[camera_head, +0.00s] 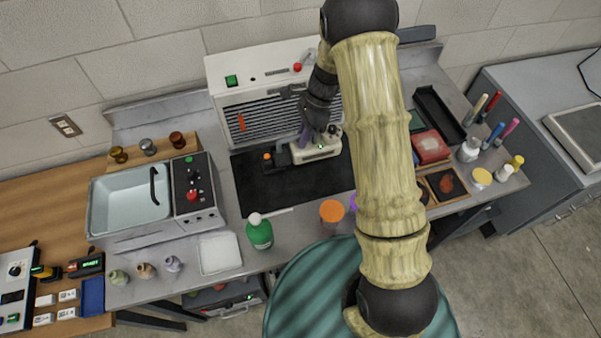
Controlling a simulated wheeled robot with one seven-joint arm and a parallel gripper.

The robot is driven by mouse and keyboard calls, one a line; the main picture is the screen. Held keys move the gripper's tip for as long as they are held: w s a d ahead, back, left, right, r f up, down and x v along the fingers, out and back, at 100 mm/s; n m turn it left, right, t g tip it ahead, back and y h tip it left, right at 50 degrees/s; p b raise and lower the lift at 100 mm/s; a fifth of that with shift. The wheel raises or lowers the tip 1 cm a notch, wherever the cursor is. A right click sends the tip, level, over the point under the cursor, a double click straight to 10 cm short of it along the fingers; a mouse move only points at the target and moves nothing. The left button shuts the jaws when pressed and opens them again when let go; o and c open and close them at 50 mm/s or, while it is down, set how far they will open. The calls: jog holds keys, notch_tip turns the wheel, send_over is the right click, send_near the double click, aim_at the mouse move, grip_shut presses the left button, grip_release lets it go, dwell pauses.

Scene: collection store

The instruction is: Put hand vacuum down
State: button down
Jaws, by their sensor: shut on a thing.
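The hand vacuum (318,153), with a pale white body and a dark part at its left side, is at the black mat (262,187) in the middle of the bench. I cannot tell whether it rests on the mat or hangs just above it. My gripper (318,138) reaches down from above and is shut on the vacuum's top. The fingers and wrist hide part of the vacuum's upper side.
A slatted extraction unit (260,95) stands behind the mat. A sink basin (130,200) is to the left. A green bottle (259,232) and an orange-lidded jar (331,212) stand in front. Trays and a red box (430,147) are to the right. Bare mat shows at the front left.

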aim_at(302, 157)
jog(key=shift+w+f+p, duration=0.1)
jog(key=shift+f+p, duration=1.05)
jog(key=shift+f, duration=1.75)
jog(key=shift+f+p, duration=0.85)
jog(key=shift+f, duration=1.2)
jog(key=shift+f, duration=0.2)
jog(key=c, duration=1.4)
grip_release()
